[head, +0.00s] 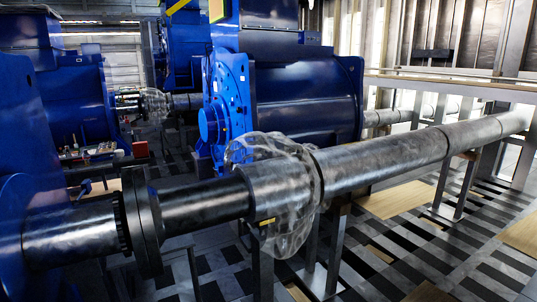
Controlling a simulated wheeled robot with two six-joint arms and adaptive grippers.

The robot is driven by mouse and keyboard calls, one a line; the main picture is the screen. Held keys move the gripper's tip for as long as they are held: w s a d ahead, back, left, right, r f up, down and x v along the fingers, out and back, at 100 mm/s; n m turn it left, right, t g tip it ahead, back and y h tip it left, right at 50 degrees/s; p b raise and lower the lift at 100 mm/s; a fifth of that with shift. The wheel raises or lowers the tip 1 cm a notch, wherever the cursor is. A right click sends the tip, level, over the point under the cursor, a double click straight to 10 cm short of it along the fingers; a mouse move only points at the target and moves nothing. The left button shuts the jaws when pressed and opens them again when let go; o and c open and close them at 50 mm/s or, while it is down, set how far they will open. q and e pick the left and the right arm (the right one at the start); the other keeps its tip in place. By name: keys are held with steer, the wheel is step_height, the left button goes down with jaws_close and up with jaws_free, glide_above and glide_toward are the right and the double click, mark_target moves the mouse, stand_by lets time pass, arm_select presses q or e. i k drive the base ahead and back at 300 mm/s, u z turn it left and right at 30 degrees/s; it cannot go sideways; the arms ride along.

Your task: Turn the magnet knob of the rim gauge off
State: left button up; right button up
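I cannot make out the rim gauge or its magnet knob for certain. A large dark flange (146,222) stands on the steel shaft (75,232) at the lower left. A small dark blue piece (84,188) sits just above the shaft, left of the flange; it is too small to tell what it is. Neither of my grippers shows in the head view.
A long pipe (390,160) runs to the upper right on metal stands (457,187). A cloudy, translucent wrap (300,240) surrounds its near end. Blue motors (300,95) fill the left and middle. A red box (141,150) and small items stand behind the flange.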

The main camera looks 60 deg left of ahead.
mark_target(119, 153)
steer(key=u, duration=2.2)
steer(key=i, duration=0.9)
steer(key=z, duration=0.05)
